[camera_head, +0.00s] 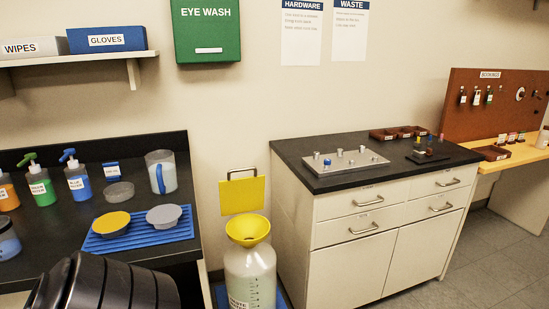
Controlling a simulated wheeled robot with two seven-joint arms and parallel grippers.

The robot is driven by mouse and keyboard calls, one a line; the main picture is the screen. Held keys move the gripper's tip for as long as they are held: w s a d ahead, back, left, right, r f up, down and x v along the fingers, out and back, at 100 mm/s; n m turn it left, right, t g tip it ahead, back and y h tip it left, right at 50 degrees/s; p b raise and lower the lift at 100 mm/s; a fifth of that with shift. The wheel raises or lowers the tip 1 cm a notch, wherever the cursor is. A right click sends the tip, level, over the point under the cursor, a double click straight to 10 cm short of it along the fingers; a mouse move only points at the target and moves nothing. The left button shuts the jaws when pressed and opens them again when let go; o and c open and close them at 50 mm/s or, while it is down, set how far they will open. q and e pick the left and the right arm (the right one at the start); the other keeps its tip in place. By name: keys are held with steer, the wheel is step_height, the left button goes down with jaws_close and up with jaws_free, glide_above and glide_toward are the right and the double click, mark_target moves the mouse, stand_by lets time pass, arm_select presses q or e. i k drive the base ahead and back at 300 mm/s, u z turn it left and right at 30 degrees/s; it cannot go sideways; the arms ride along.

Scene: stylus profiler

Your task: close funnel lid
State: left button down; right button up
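The yellow funnel (248,229) sits on top of a translucent waste bottle (249,275) on the floor between the two counters. Its yellow square lid (242,195) stands open, raised nearly upright behind the funnel mouth, with a dark wire handle (242,172) at its top edge. The funnel's mouth is uncovered. The lower part of the bottle is cut off by the picture's bottom edge. Neither of my grippers shows in this view.
The left black counter (30,218) holds squeeze bottles, a pitcher (161,172) and a blue mat (138,236) with two round pieces. The right cabinet (370,210) stands close beside the bottle. The bottle sits in a blue tray (283,300). Space above the funnel is clear.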

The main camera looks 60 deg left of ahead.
mark_target(238, 196)
steer(key=u, duration=0.65)
steer(key=i, duration=1)
steer(key=u, duration=1.05)
